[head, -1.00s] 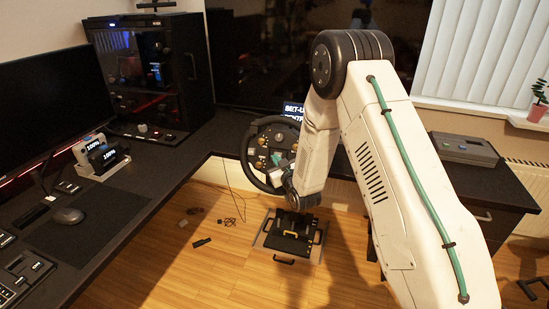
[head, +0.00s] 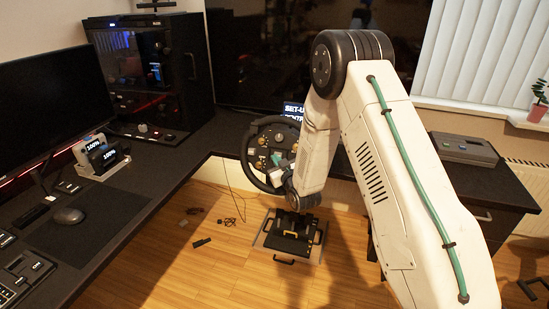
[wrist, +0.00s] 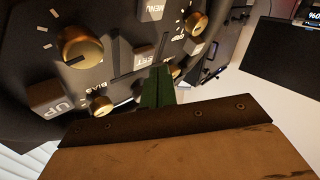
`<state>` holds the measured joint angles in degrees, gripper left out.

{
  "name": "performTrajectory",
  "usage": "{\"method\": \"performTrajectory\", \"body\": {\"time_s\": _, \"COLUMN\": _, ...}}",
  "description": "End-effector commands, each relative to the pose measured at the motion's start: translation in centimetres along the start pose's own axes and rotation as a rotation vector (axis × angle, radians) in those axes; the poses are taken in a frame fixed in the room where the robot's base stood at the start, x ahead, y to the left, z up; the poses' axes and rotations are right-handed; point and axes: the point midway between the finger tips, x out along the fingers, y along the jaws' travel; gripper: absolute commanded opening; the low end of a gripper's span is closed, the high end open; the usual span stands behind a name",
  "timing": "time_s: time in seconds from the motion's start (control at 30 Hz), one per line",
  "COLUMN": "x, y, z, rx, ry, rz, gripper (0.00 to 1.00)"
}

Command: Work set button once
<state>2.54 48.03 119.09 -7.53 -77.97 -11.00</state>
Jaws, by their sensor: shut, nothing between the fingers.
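The racing wheel (head: 254,151) stands beyond the desk's front gap in the head view, partly behind my arm. The wrist view shows its dark button panel close up and upside down. The set button (wrist: 142,62), a dark key with pale SET lettering, is near the panel's middle. My gripper (wrist: 160,72) is shut and empty. Its green fingertips are right beside the set button and seem to overlap its edge; I cannot tell whether they touch or press it.
Brass knobs (wrist: 82,46) and a menu button (wrist: 150,11) surround the set button. An UP button (wrist: 55,107) is at the left. In the head view, a lit display (head: 293,110) shows partly hidden text behind the wheel. Pedals (head: 290,238) stand on the floor below.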

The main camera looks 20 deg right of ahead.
Motion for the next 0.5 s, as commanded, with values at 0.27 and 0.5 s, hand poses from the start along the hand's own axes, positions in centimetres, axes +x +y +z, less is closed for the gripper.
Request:
{"method": "performTrajectory", "body": {"time_s": 0.27, "x": 0.09, "y": 0.09, "z": 0.1, "rx": 0.0, "ry": 0.0, "rz": 0.0, "gripper": 0.0}}
{"method": "performTrajectory", "body": {"time_s": 0.5, "x": 0.44, "y": 0.41, "z": 0.45, "rx": 0.0, "ry": -0.001, "rz": 0.0, "gripper": 0.0}}
